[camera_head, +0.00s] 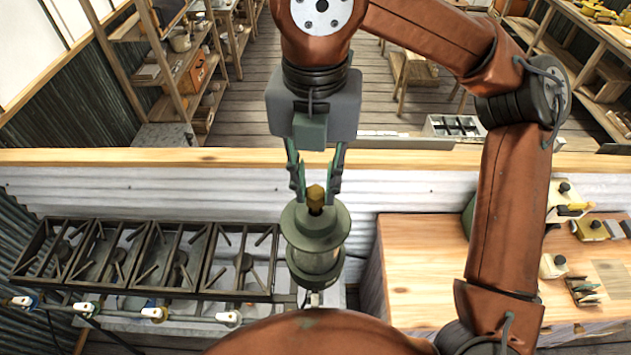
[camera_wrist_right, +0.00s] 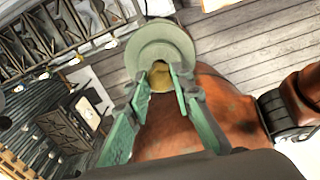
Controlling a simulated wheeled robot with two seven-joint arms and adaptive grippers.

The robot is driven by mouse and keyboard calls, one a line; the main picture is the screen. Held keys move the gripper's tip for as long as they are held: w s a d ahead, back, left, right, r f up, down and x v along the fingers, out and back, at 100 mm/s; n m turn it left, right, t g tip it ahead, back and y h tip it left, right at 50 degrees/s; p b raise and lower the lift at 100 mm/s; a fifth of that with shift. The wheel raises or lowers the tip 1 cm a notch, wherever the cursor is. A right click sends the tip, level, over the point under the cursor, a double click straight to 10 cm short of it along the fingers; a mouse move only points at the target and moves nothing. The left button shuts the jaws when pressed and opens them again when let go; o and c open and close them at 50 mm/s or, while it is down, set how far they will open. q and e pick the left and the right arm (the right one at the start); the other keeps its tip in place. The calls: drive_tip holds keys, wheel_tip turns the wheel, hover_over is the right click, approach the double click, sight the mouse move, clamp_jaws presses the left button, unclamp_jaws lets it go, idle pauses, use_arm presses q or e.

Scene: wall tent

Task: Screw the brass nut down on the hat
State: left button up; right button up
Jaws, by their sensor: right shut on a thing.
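A green lantern (camera_head: 314,258) with a wide round hat (camera_head: 313,228) stands roughly upright in the middle of the head view. The brass nut (camera_head: 316,197) sits at the top centre of the hat. My right gripper (camera_head: 317,193) points down from above, its green fingers on either side of the nut and shut on it. In the right wrist view the nut (camera_wrist_right: 160,77) shows between the fingertips, over the round hat (camera_wrist_right: 160,48). The thread under the nut is hidden, and so is what bears the lantern. My left gripper is not in view.
A row of black-framed stove burners (camera_head: 140,258) with valves along its front lies to the left. A wooden worktop (camera_head: 420,262) with small parts is to the right. A wooden ledge (camera_head: 200,157) runs behind the lantern.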

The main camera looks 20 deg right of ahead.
drive_tip(key=shift+f+b, duration=0.6)
drive_tip(key=shift+f, duration=0.15)
idle(1.2)
drive_tip(key=o, duration=1.1)
drive_tip(key=shift+o, duration=0.2)
wheel_tip(320, 180, up, 6)
drive_tip(key=p, duration=0.5)
drive_tip(key=shift+r, duration=0.1)
wheel_tip(320, 180, up, 12)
